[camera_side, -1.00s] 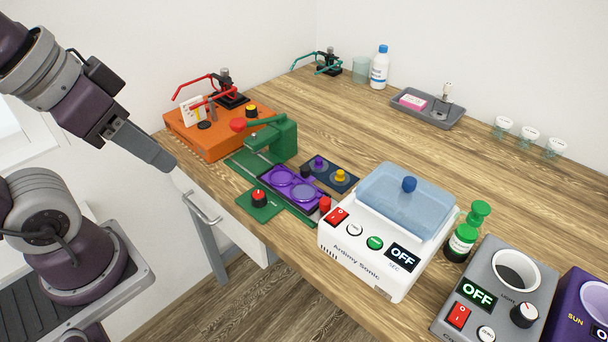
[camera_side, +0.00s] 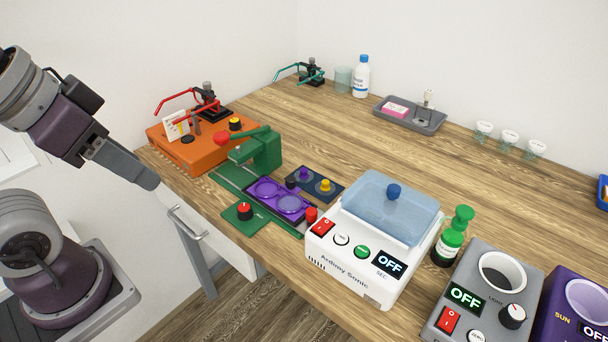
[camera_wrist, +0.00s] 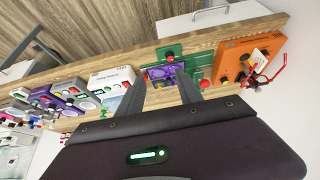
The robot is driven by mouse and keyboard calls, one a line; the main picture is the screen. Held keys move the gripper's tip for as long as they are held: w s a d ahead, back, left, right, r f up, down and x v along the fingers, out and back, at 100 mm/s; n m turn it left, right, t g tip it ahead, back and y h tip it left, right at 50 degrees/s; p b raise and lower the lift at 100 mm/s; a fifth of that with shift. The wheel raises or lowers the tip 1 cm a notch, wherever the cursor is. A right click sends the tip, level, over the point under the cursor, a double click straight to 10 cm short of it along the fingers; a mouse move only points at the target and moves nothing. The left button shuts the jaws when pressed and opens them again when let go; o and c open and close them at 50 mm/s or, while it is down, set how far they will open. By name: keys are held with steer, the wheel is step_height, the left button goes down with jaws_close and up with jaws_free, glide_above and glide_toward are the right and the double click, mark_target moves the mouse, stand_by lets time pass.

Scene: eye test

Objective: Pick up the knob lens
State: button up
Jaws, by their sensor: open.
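I cannot tell for sure which piece is the knob lens. A dark blue holder (camera_side: 334,191) on the bench carries small knobbed pieces, a purple one (camera_side: 304,174) and a yellow one (camera_side: 325,186). In front of it, a purple plate (camera_side: 277,213) with two round recesses sits on a green press (camera_side: 262,150); the plate also shows in the wrist view (camera_wrist: 160,73). My gripper (camera_side: 150,180) is off the bench's left edge, left of these things and touching none. In the wrist view my gripper (camera_wrist: 160,76) has its fingers apart, with nothing between them.
An orange box (camera_side: 165,148) with a red lever stands left of the press. A grey tray (camera_side: 437,124) lies behind. The bench's back middle is clear.

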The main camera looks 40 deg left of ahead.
steer(key=w+r+m+g, duration=0.1)
steer(key=w+r+m, duration=0.25)
steer(key=w, duration=0.65)
steer(key=m+g, duration=0.4)
steer(key=m, duration=0.7)
glide_above(304, 170)
step_height(304, 170, down, 18)
steer(key=shift+m+g, duration=0.25)
steer(key=shift+g, duration=0.05)
step_height(304, 170, down, 9)
steer(key=shift+a+f, duration=0.1)
steer(key=shift+f, duration=0.05)
jaws_close()
